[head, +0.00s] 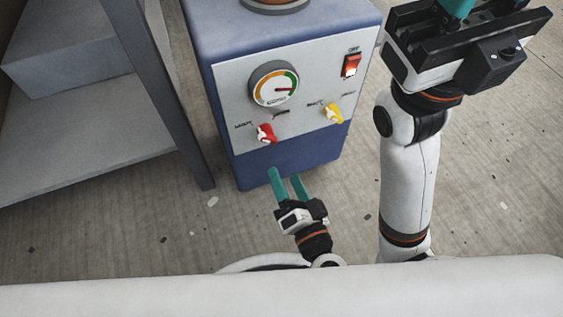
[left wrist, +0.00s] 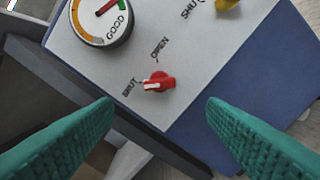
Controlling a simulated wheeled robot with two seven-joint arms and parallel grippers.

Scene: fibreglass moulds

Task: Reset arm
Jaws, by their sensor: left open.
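My left gripper (head: 284,173) is open and empty, its teal fingers pointing at the lower front of a blue machine (head: 290,165). In the left wrist view, the open fingers (left wrist: 160,101) stand apart on either side below a red knob (left wrist: 160,83); neither touches it. The red knob (head: 266,133) has its white pointer toward the SHUT label. My right gripper (head: 458,10) is at the top right, its teal finger cut off by the picture edge, so its opening cannot be told.
The machine's light panel carries a round gauge (head: 273,88) with its needle in the green, a red rocker switch (head: 351,65) and a yellow knob (head: 333,113). A grey metal shelf (head: 90,150) stands at the left. The floor (head: 190,225) around has small scraps.

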